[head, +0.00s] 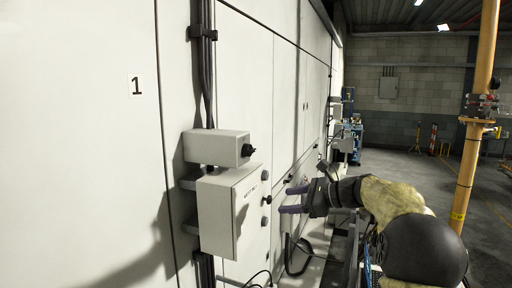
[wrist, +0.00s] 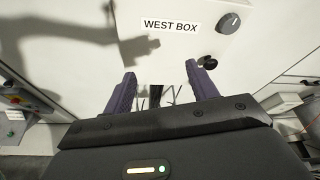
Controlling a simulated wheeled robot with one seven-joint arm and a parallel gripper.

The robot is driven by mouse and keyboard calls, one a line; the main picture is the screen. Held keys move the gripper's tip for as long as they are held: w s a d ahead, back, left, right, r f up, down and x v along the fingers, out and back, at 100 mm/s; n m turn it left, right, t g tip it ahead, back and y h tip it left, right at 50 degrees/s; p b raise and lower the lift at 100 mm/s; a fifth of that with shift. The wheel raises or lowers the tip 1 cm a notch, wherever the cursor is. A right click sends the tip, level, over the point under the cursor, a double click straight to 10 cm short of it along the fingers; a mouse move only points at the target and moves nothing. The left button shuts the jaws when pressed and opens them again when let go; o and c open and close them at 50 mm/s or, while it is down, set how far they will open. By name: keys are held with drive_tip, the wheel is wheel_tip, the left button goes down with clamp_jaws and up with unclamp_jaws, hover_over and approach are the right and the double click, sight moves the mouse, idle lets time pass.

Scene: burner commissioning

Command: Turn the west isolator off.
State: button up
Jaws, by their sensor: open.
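A light grey box (head: 219,215) is mounted on the panel wall in the head view, its door seen at a steep angle. In the wrist view its face reads WEST BOX (wrist: 171,25). That face carries a grey rotary knob (wrist: 229,22) with a pale pointer mark and a darker round knob (wrist: 208,62) below it. A smaller grey box (head: 214,147) with a black rotary knob (head: 248,150) sits directly above. I cannot tell which knob is the isolator. My gripper (head: 285,200) is open and empty, purple fingers (wrist: 160,70) apart, pointing at the box front without visible contact.
Dark cables (head: 207,85) run down the wall into the boxes. More knobs (head: 289,179) and boxes line the wall farther along. A yellow pole (head: 472,125) stands at the right.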

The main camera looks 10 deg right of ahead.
sight(254, 151)
drive_tip(key=d+r+t+y, duration=0.1)
drive_tip(key=d+r, duration=0.1)
drive_tip(key=r, duration=0.3)
drive_tip(key=d+r+m+t+y+p, duration=0.1)
drive_tip(key=d+r+y, duration=0.1)
drive_tip(key=r, duration=0.4)
drive_tip(key=shift+d+r+m, duration=0.25)
drive_tip(key=shift+d+m, duration=0.05)
drive_tip(key=shift+d, duration=0.55)
drive_tip(key=shift+w, duration=0.15)
drive_tip(key=p+x, duration=0.8)
drive_tip(key=x, duration=0.9)
drive_tip(key=shift+w+a, duration=0.15)
drive_tip(key=shift+w, duration=0.05)
drive_tip(key=shift+c, duration=0.5)
drive_tip(key=c, duration=0.8)
drive_tip(key=shift+c, duration=0.3)
